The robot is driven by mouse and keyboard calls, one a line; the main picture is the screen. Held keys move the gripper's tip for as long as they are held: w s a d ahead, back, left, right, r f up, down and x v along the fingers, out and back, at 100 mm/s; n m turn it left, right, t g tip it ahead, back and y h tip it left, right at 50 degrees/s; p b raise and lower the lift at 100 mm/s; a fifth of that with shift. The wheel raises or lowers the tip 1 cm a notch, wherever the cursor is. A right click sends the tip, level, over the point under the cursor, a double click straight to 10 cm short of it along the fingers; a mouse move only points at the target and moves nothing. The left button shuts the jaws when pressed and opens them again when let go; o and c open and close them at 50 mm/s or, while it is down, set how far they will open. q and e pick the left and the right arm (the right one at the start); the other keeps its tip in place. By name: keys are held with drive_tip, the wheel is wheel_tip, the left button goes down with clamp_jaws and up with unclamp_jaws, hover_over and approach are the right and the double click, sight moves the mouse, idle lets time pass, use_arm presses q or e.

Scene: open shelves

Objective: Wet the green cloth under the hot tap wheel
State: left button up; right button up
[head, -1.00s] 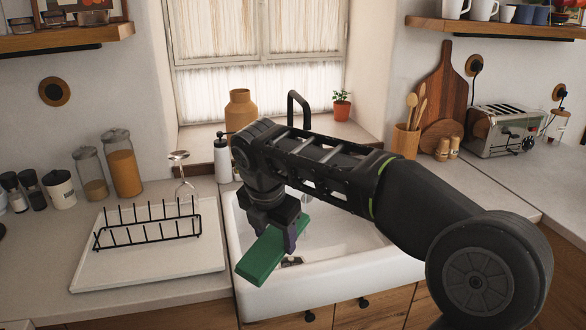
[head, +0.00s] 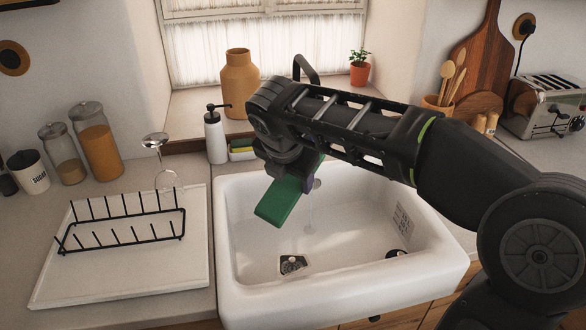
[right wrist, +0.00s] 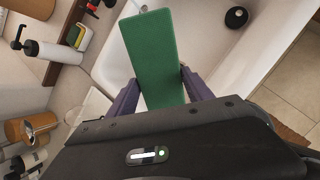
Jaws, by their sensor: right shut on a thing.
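The green cloth (head: 283,203) looks like a flat folded block. My right gripper (head: 302,180) is shut on it and holds it above the left part of the white sink (head: 345,295). In the right wrist view the cloth (right wrist: 155,55) sits between the purple fingers of my right gripper (right wrist: 160,92). The black tap (head: 305,68) rises behind my right arm, which hides its lower part and any tap wheel. A thin pale streak, perhaps water, shows below the cloth's right side. My left gripper is not in view.
A soap bottle (head: 215,135) and a sponge holder (head: 242,150) stand behind the sink's left back corner. A black dish rack (head: 125,240) on a white drainboard (head: 60,287) lies left. A tan vase (head: 239,82) stands on the sill. The sink basin is mostly clear.

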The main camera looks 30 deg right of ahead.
drive_tip(key=shift+w+d, duration=0.1)
drive_tip(key=shift+w+d+f, duration=0.2)
drive_tip(key=shift+w+d, duration=0.45)
drive_tip(key=shift+w, duration=0.05)
drive_tip(key=w+d+f+p, duration=0.2)
drive_tip(key=w+d+p, duration=0.2)
drive_tip(key=w+d, duration=0.3)
drive_tip(key=shift+w+d+f, duration=0.2)
drive_tip(key=shift+w+d, duration=0.2)
drive_tip(key=shift+w, duration=0.55)
drive_tip(key=shift+a, duration=0.1)
drive_tip(key=s+a+b, duration=0.3)
drive_tip(key=s+a, duration=0.2)
drive_tip(key=s, duration=0.1)
idle(0.5)
drive_tip(key=shift+a+r, duration=0.1)
idle(1.3)
